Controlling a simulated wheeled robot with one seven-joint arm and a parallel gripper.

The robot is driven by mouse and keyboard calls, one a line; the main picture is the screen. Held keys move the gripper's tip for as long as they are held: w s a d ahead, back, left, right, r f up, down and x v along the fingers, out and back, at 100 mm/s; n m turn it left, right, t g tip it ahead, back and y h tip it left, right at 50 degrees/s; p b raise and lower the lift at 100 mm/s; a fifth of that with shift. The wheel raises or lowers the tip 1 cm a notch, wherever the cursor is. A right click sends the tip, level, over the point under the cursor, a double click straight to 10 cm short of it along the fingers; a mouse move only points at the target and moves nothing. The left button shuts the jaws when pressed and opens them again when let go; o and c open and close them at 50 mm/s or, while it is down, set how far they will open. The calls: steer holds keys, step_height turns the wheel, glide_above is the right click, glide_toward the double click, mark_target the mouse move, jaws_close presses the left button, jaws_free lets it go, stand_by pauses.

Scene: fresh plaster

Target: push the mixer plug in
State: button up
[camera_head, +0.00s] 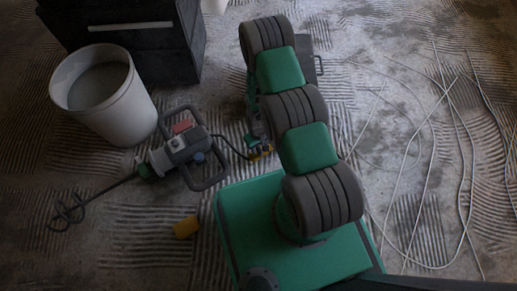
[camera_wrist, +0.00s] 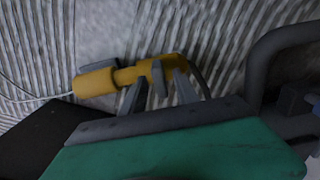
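The yellow mixer plug (camera_wrist: 153,70) is at my fingertips in the wrist view, with its dark cable leaving on the right. My gripper (camera_wrist: 168,72) appears shut on it; the fingers partly cover it. A yellow socket (camera_wrist: 95,83) on a pale cable lies to its left, in line with it. A narrower yellow section shows between the two bodies; how deep the plug sits cannot be told. In the head view the yellow parts (camera_head: 262,151) are small, just below my gripper (camera_head: 256,141). The mixer (camera_head: 184,148) lies on the floor to their left, its dark cable running to them.
A pale bucket (camera_head: 128,113) stands behind the mixer, beside a dark cabinet (camera_head: 150,45). A yellow block (camera_head: 186,227) lies on the floor near my base. Loose pale cable (camera_head: 428,150) loops over the ridged floor at right. A dark box (camera_head: 308,62) is partly hidden behind my arm.

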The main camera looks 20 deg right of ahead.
steer(key=shift+f, duration=0.15)
steer(key=shift+c, duration=0.5)
jaws_close()
stand_by(0.9)
